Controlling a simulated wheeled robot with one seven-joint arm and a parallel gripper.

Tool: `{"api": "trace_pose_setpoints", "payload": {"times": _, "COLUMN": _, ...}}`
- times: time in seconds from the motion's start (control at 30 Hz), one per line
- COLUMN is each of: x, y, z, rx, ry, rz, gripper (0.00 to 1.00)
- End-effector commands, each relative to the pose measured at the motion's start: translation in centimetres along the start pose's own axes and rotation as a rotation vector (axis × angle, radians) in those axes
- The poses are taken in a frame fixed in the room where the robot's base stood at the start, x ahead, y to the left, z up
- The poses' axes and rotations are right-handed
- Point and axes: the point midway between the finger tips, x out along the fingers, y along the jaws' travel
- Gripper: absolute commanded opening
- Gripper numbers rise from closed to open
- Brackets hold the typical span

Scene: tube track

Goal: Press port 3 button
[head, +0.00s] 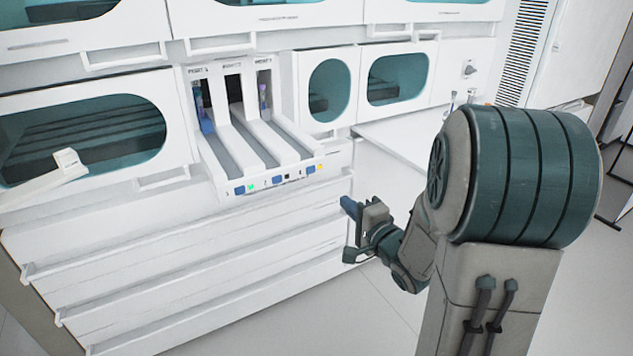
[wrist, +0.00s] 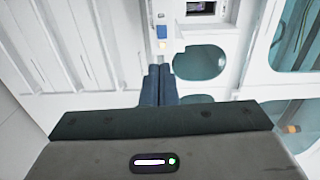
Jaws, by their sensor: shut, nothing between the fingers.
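The white tube track unit (head: 285,135) has three sloping channels, with small, barely readable port labels on top. Its front edge carries blue buttons with small lights beside them. The rightmost blue button (head: 310,170), at the third channel, has an orange light (head: 320,167) at its right. A blue button (wrist: 161,31) with an orange light also shows in the wrist view, beyond my fingertips. My gripper (head: 350,207) is below and right of the unit's front edge, apart from it. Its blue fingers (wrist: 159,72) are closed together and empty.
Tubes stand at the back of the left (head: 204,108) and right (head: 263,97) channels. White cabinets with teal windows (head: 398,79) surround the unit. White ledges (head: 200,265) run below it. A white counter (head: 400,135) lies to the right. Open space surrounds my gripper.

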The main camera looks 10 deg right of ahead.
Motion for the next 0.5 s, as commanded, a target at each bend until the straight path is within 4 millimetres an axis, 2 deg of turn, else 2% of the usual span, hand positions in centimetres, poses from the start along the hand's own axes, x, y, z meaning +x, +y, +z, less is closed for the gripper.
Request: {"api": "trace_pose_setpoints", "payload": {"times": 0.5, "x": 0.43, "y": -0.04, "z": 0.16, "rx": 0.025, "ry": -0.013, "rz": -0.019, "gripper": 0.0}}
